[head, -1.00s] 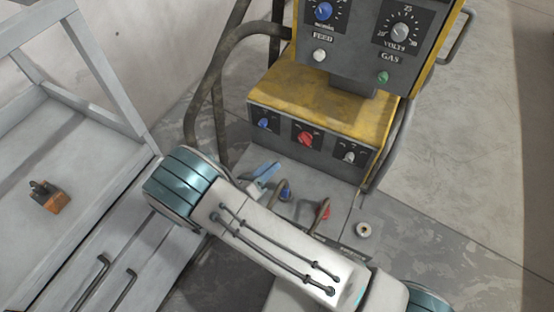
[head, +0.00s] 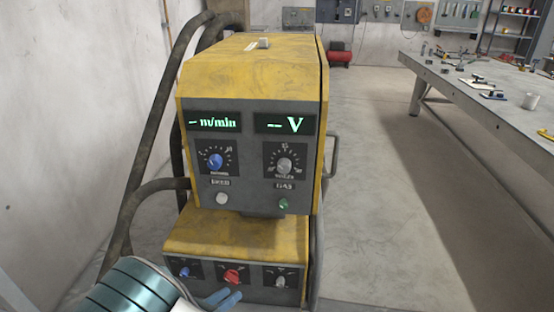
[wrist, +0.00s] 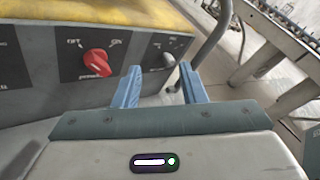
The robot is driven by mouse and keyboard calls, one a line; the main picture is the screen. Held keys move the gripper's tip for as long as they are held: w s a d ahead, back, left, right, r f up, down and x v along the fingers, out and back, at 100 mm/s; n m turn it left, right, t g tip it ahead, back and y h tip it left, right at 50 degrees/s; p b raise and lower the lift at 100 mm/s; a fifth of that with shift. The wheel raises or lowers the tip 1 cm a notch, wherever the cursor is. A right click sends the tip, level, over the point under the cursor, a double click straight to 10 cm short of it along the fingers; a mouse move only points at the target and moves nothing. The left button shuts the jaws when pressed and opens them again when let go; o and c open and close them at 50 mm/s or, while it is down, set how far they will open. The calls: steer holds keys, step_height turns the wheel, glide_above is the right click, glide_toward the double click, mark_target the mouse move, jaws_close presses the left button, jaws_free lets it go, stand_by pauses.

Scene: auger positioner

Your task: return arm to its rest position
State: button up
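My gripper (wrist: 162,90) is open and empty in the wrist view, its two blue fingers apart in front of the lower panel of the yellow and grey welding machine. It also shows at the bottom of the head view (head: 222,298), partly cut off by the frame edge. My arm's teal joint lies at the lower left of the head view; most of the arm is out of frame. The red knob (wrist: 96,63) is left of the fingers in the wrist view, with a gap between.
The welding machine (head: 250,90) stands close in front, with hoses (head: 150,130) on its left and a side rail (head: 333,158) on its right. A workbench (head: 480,85) with tools is at the right. The floor (head: 385,200) between machine and bench is clear.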

steer(key=d+r+m+g+y+p, duration=0.2)
steer(key=d+r+m+g+p, duration=0.2)
steer(key=d+r+m+g, duration=1)
steer(key=s+d+r+m+t+y+p, duration=0.2)
steer(key=s+d+r+m+y, duration=0.2)
steer(key=d+r+m, duration=0.3)
steer(key=s+d+r+m+t+y+p, duration=0.2)
steer(key=s+d+r+m+y, duration=0.2)
steer(key=m, duration=0.9)
steer(key=s+d+r, duration=0.2)
steer(key=d+r, duration=0.2)
steer(key=r, duration=0.1)
steer(key=shift+r+t, duration=0.35)
steer(key=shift+t, duration=0.05)
